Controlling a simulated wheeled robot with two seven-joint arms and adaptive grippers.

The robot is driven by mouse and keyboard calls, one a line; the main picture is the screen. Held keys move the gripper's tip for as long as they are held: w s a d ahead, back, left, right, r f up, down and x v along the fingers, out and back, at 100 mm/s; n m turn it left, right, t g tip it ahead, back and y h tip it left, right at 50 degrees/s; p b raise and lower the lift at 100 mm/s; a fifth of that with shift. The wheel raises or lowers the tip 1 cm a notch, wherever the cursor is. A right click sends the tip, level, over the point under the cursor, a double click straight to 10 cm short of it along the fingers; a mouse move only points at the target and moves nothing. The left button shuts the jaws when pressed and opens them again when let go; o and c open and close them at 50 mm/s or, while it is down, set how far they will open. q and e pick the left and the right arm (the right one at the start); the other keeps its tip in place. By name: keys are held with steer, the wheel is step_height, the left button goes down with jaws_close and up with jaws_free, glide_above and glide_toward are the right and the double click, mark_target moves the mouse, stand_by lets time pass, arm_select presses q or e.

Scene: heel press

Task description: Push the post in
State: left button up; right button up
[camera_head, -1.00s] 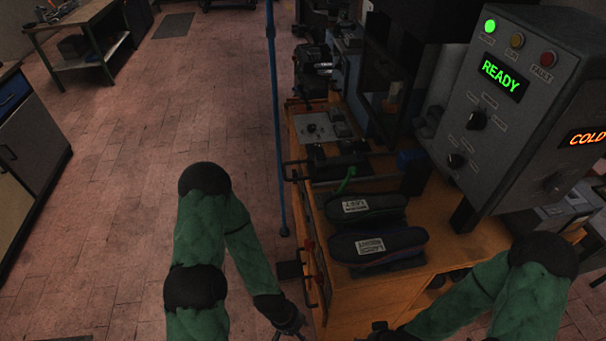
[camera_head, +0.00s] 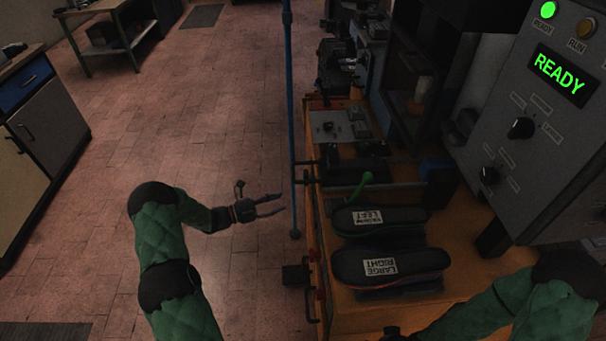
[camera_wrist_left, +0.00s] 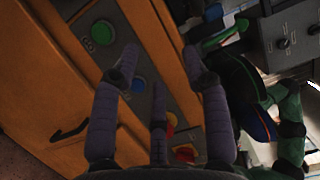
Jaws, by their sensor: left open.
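My left gripper (camera_head: 283,204) is open and empty, fingers pointing right, just left of the blue upright pole (camera_head: 291,120) and short of the wooden bench's left side. I cannot tell which part is the post. Dark bars (camera_head: 304,181) stick out of the bench's left edge, near the pole. In the left wrist view my open gripper (camera_wrist_left: 160,58) faces a panel with a green button (camera_wrist_left: 103,32), a blue button (camera_wrist_left: 138,85) and a red control (camera_wrist_left: 171,121). My right gripper (camera_head: 393,332) is mostly cut off.
A grey control box (camera_head: 535,125) reads READY with a green lamp lit. A black block (camera_head: 295,275) juts from the bench's left side.

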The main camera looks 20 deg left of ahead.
mark_target(293, 174)
arm_select(q)
steer(key=w+a+r+n+t, duration=0.2)
steer(key=a+r+t, duration=0.1)
steer(key=a, duration=0.1)
steer(key=b+x, duration=0.2)
steer(key=x, duration=0.8)
steer(key=shift+w+d, duration=0.1)
steer(key=shift+d, duration=0.1)
jaws_close()
